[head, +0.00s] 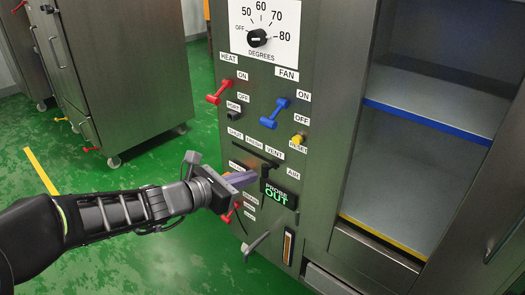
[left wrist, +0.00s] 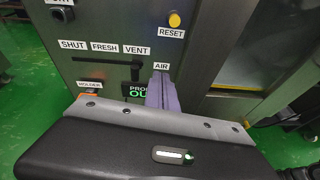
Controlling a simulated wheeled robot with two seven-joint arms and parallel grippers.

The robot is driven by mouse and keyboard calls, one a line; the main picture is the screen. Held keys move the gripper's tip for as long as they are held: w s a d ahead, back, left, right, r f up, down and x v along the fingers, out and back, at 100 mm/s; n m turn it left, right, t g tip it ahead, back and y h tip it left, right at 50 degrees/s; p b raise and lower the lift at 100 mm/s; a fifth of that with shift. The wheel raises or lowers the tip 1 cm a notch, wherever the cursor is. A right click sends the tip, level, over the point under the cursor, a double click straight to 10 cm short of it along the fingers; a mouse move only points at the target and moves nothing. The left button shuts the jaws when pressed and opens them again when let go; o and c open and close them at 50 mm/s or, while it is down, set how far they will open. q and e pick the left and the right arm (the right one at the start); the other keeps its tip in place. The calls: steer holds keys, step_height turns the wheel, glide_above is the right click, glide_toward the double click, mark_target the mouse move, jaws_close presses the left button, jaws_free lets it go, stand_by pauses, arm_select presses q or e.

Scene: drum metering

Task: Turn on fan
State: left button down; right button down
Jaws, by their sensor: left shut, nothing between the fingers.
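The fan switch is a blue lever (head: 275,113) on the steel control panel in the head view. It sits under the FAN label, between ON above and OFF below. Its knob end hangs to the lower left; I cannot tell for sure which setting it is in. My left gripper (head: 252,176) is shut and empty, its purple fingers in front of the lower panel beside the green PROBE OUT display (head: 279,195). It is below the blue lever and apart from it. In the left wrist view the purple fingers (left wrist: 162,92) show below the AIR label, and the blue lever is out of view.
A red HEAT lever (head: 219,92) is left of the fan lever. A yellow RESET button (head: 298,139) and a temperature dial (head: 258,38) are nearby. A slot (left wrist: 108,60) under SHUT, FRESH and VENT is close to my fingers. Open shelves (head: 420,120) stand at right.

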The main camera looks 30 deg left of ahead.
mark_target(275, 115)
arm_select(q)
steer(key=r, duration=0.1)
steer(key=a+r+n+t, duration=0.1)
steer(key=r, duration=0.1)
steer(key=a+r+t, duration=0.1)
steer(key=r, duration=0.1)
steer(key=shift+s+a+n+y, duration=0.1)
steer(key=shift+s+n+y, duration=0.1)
steer(key=shift+n+y, duration=0.15)
steer(key=shift+f, duration=0.1)
steer(key=b+x, duration=0.4)
steer(key=x, duration=0.6)
steer(key=r, duration=0.1)
steer(key=r+p, duration=0.1)
steer(key=r, duration=0.2)
steer(key=shift+s+p, duration=0.3)
steer(key=shift+s, duration=0.05)
